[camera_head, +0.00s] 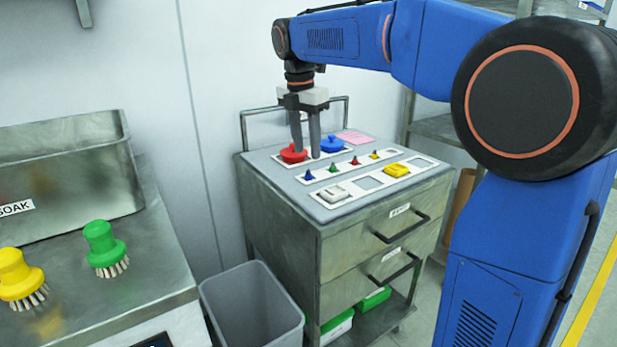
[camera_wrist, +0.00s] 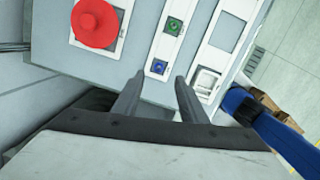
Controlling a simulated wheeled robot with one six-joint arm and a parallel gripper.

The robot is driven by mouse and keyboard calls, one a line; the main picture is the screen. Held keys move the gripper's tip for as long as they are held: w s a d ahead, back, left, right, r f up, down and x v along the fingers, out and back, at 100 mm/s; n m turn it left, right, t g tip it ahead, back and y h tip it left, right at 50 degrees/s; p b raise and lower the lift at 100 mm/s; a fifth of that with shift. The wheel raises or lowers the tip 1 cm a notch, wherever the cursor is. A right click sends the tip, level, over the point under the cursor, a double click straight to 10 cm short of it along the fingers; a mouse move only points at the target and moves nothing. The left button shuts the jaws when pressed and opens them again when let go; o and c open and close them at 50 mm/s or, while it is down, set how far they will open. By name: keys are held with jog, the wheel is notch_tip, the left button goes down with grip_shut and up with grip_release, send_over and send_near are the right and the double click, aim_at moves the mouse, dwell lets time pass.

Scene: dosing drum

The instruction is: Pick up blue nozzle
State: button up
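The small blue nozzle (camera_head: 309,175) stands at the left end of a narrow white strip on the cart top, with green, red and yellow nozzles in the same row. In the wrist view the blue nozzle (camera_wrist: 158,67) shows just beyond the gap between the fingertips. My gripper (camera_head: 306,153) points down over the cart, fingers apart with nothing between them. In the wrist view my gripper (camera_wrist: 160,79) is also open. I cannot tell its exact height above the nozzle.
A red knobbed piece (camera_head: 293,153) and a blue one (camera_head: 332,144) sit behind the nozzle row, close to the fingers. White (camera_head: 334,193) and yellow (camera_head: 396,170) blocks lie in front. A grey bin (camera_head: 252,306) stands left of the cart. Brushes stand on the left counter.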

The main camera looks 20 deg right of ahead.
aim_at(309, 175)
jog(key=shift+w+d+f, duration=0.15)
jog(key=shift+w+f, duration=0.05)
jog(key=shift+f, duration=1.45)
jog(key=shift+w+d+f, duration=0.1)
jog(key=shift+w+f, duration=0.05)
jog(key=shift+f, duration=1.5)
grip_shut()
